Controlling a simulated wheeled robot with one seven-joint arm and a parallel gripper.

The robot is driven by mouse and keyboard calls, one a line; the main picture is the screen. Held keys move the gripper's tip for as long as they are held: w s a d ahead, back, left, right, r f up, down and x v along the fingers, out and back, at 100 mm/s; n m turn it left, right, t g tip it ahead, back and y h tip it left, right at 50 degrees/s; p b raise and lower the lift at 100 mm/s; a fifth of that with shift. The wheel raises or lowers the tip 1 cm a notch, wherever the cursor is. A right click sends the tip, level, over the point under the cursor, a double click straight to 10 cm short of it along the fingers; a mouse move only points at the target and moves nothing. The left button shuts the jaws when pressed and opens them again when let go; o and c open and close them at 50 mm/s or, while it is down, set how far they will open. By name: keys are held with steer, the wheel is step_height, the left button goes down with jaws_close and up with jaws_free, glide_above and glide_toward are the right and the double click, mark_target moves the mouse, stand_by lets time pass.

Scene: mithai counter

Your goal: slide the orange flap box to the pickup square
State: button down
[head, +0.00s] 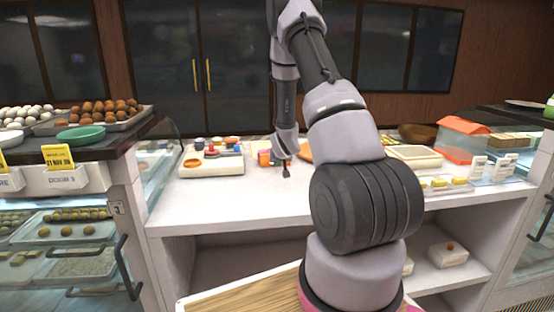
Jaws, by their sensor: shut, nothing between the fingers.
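A box with an orange top panel (463,126) and pale sides stands at the right of the white counter, and it looks like the orange flap box. A smaller orange item (305,149) shows partly behind my arm, and I cannot tell its full shape. My gripper (286,173) is shut and empty, pointing down over the middle of the counter, well to the left of the orange-topped box. I cannot make out a pickup square; my arm hides part of the counter.
A pale tray with small coloured items (211,168) lies left of my gripper. A white tray (415,153) and small yellow pieces (440,183) lie near the orange-topped box. The front-left countertop (215,208) is clear. Glass display cases flank both sides.

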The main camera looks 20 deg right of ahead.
steer(key=shift+w, duration=0.15)
steer(key=shift+w+d+f, duration=0.1)
steer(key=shift+w+d, duration=0.75)
steer(key=shift+w, duration=2.05)
steer(key=shift+w+d+r, duration=0.1)
steer(key=shift+w+d, duration=0.7)
steer(key=shift+w, duration=2.05)
steer(key=shift+w+d+f, duration=0.1)
steer(key=shift+w+d, duration=0.75)
steer(key=shift+w, duration=2.05)
steer(key=shift+s+a, duration=0.25)
steer(key=shift+s, duration=0.6)
steer(key=shift+s+a, duration=0.25)
steer(key=shift+s, duration=0.6)
step_height(320, 180, up, 8)
